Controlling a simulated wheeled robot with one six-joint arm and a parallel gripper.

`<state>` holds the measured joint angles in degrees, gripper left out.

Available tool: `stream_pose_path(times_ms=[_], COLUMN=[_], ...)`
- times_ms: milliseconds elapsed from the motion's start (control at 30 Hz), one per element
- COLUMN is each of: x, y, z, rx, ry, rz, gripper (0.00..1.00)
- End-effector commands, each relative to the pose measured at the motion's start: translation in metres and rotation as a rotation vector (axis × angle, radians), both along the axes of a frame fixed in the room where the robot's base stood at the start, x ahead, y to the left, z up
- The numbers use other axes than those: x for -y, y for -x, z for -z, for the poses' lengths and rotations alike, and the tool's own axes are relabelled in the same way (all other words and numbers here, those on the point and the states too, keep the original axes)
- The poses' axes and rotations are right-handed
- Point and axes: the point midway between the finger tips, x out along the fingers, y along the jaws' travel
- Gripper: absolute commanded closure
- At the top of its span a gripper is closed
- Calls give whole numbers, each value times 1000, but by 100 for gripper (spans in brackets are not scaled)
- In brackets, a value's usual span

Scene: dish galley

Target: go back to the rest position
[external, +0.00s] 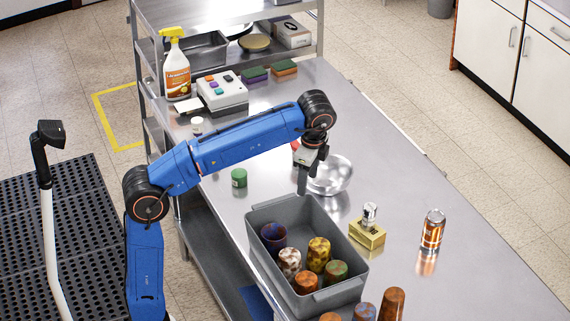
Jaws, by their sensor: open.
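My gripper (303,185) hangs from the end of my blue arm, pointing down over the steel counter (400,165). It is open, and I see nothing held in it. It is in front of a shiny metal bowl (333,178) in the picture and just beyond the far end of a grey bin (350,284). The bin holds several patterned cups (319,252). The exact height of the gripper above the counter is hard to tell.
A spray bottle (176,70), a white button box (222,92) and sponges (284,68) stand at the back. A green-lidded jar (239,178) is left of the gripper. A brass-based item (367,232) and a can (432,231) stand right. More cups (391,304) stand in front.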

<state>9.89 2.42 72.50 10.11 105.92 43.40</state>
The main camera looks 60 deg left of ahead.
Motion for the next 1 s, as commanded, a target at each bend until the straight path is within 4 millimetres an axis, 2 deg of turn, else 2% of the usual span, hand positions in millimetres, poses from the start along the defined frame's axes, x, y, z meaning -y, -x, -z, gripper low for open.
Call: stream_pose_path(times_ms=[33, 267, 500, 667, 767, 1000], x=[-8, -45, -80, -98, -103, -82], y=[18, 92, 168, 212, 234, 265], z=[1, 16, 42, 68, 97, 202], rx=[8, 56, 118, 164, 200, 304], ry=[-14, -87, -160, -188, -163, 54], rz=[-41, -251, -454, -565, -611, -674], gripper=[50, 50, 50, 50, 50, 50])
